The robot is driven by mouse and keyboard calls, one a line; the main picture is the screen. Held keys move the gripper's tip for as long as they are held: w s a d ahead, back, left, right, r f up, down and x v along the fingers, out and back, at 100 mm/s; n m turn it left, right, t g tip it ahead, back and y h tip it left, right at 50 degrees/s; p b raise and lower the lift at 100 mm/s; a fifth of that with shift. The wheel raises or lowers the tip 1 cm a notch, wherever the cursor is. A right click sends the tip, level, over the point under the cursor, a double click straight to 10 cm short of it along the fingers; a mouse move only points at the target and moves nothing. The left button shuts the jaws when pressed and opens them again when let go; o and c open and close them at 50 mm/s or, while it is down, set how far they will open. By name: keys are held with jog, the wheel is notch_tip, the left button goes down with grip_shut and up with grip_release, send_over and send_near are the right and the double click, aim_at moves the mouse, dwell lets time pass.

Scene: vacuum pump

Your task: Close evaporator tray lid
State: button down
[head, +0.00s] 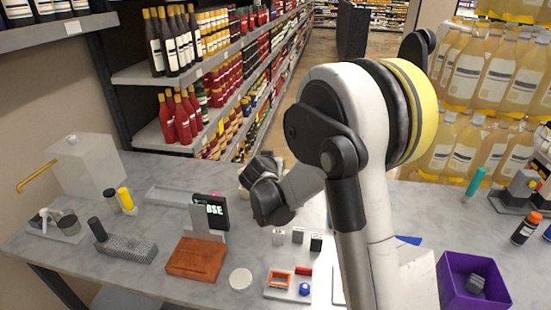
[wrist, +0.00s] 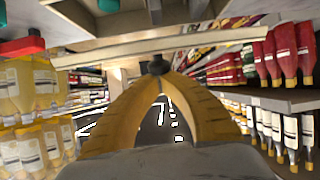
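My gripper (wrist: 158,78) shows in the wrist view as two yellow fingers that close together at their tips on a small black knob (wrist: 157,64). The knob sits against a thin, pale, flat plate (wrist: 225,44), seen edge-on across the picture, which looks like a lid. The wrist view appears upside down. In the head view my dark wrist hangs over the middle of the bench, and the fingers and most of the plate are hidden behind it. A shallow grey tray (head: 170,197) lies on the bench to the left. I cannot tell which thing is the evaporator tray.
The grey bench (head: 130,235) carries a white box with a yellow spout (head: 90,165), a brown block (head: 196,260), a black display (head: 211,208) and a white round piece (head: 240,279). A purple bin (head: 450,285) stands at right. Bottle shelves line the aisle behind.

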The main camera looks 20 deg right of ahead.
jog(key=shift+s+a+f+b, duration=0.3)
jog(key=shift+s+f+b, duration=0.1)
jog(key=shift+f, duration=0.1)
jog(key=shift+s+a+f+b, duration=0.25)
jog(key=shift+s+f+b, duration=0.1)
jog(key=shift+f, duration=0.15)
jog(key=shift+s+a+f+b, duration=0.15)
jog(key=shift+s+f+b, duration=0.2)
jog(key=shift+f, duration=0.15)
jog(key=shift+s+a+f+b, duration=0.2)
jog(key=shift+f+b, duration=0.1)
jog(key=shift+f, duration=0.15)
